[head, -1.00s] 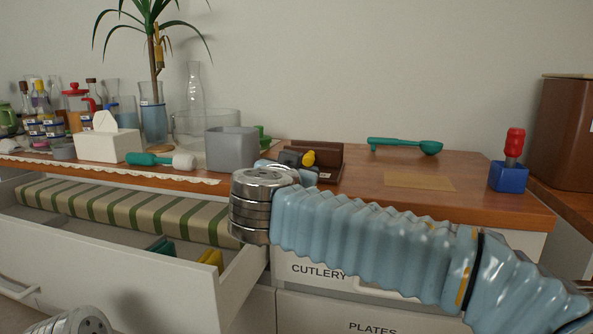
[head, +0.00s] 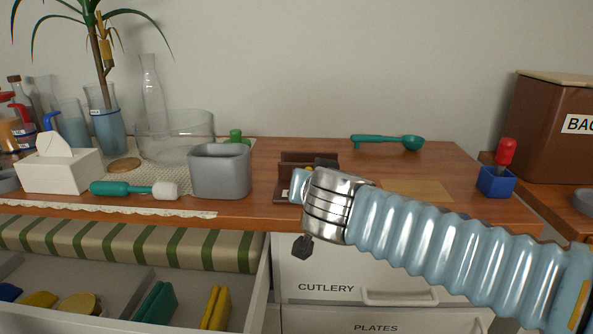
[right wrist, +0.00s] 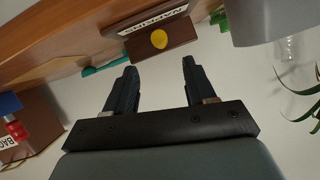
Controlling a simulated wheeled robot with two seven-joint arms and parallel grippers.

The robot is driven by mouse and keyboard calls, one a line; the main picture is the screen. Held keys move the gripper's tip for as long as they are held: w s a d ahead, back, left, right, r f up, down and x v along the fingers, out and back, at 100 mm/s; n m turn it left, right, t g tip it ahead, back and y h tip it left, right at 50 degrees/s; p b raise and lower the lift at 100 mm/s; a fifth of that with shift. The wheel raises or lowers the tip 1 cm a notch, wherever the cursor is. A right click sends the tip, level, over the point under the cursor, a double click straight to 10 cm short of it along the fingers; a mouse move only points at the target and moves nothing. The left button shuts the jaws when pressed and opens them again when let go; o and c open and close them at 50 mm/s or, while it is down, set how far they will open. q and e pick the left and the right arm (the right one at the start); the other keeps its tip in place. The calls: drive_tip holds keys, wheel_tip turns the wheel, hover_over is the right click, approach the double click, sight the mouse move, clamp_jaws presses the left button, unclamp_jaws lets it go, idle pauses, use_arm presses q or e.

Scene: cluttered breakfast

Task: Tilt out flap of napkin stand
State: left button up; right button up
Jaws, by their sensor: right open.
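The brown napkin stand (head: 310,157) is on the counter in the head view, partly hidden by my right wrist. In the right wrist view, its brown flap (right wrist: 180,35) shows a round yellow knob (right wrist: 159,39) and a pale label strip. My right gripper (right wrist: 159,70) is open, with nothing between its two dark fingers. The knob lies ahead of the gap between the fingertips, apart from them. In the head view, the right gripper is mostly hidden behind the wrist. How far the flap is tilted is unclear. My left gripper is not in view.
A grey bin (head: 220,172) stands left of the stand, beside a glass bowl (head: 173,135). A green scoop (head: 387,142) lies behind on the right. A blue block with a red handle (head: 496,181) is farther right. An open drawer (head: 105,290) juts out at lower left.

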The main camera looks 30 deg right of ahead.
drive_tip(key=x, duration=1.1)
drive_tip(key=shift+p, duration=0.4)
drive_tip(key=shift+s, duration=0.1)
drive_tip(key=shift+c, duration=0.3)
drive_tip(key=c, duration=0.9)
drive_tip(key=f+b, duration=0.1)
drive_tip(key=b, duration=0.5)
drive_tip(key=shift+s+a+f+t+b, duration=0.1)
drive_tip(key=shift+t+b, duration=0.25)
drive_tip(key=shift+t, duration=0.05)
drive_tip(key=h+b, duration=0.1)
drive_tip(key=b, duration=0.5)
drive_tip(key=shift+s+a+f+t, duration=0.1)
drive_tip(key=shift+t, duration=0.3)
drive_tip(key=shift+b, duration=0.6)
drive_tip(key=shift+r, duration=0.3)
